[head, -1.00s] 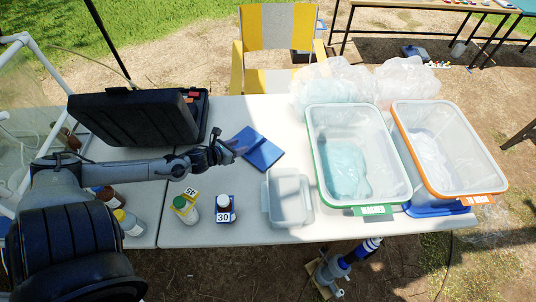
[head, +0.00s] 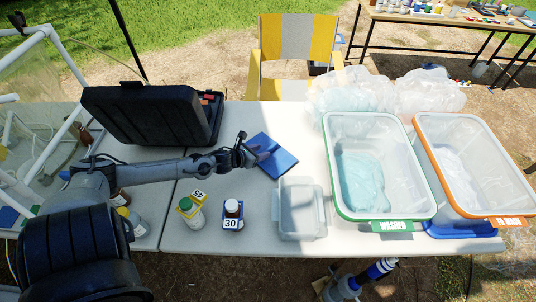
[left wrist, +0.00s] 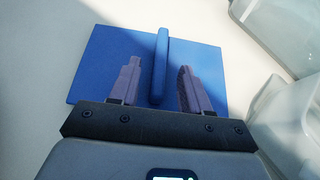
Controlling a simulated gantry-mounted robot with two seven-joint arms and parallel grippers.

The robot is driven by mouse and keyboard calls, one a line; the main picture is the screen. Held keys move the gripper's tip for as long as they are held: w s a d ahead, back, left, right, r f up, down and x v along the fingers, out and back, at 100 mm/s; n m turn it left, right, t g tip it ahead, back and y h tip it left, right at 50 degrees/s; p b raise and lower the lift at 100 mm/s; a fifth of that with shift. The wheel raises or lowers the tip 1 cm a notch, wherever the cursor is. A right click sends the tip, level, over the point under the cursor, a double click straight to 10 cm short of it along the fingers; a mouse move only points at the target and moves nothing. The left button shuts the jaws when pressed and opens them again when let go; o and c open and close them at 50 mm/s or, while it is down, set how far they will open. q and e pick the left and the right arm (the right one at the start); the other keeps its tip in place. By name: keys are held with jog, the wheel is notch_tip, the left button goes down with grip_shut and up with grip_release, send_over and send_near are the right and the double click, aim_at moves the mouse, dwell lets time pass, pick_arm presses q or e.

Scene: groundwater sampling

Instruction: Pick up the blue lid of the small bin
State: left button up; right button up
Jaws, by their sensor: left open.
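The blue lid (head: 278,161) lies flat on the white table, behind and to the left of the small clear bin (head: 300,210). In the left wrist view the blue lid (left wrist: 205,60) has a raised ridge handle (left wrist: 160,65) along its middle. My left gripper (head: 257,152) is over the lid's left part in the head view. In the left wrist view my left gripper (left wrist: 158,75) is open, with one finger on each side of the ridge, apart from it. The fingers hide part of the lid. My right gripper is not in view.
A large bin with a green rim (head: 430,200) and one with an orange rim (head: 425,130) stand to the right. A black case (head: 140,115) is at the back left. Bottles, including one by a "30" label (head: 232,210), stand at the front.

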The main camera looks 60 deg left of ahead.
aim_at(268, 149)
pick_arm(q)
jog(key=shift+b+x, duration=0.9)
jog(key=shift+x, duration=1.65)
jog(key=shift+r, duration=0.15)
grip_shut()
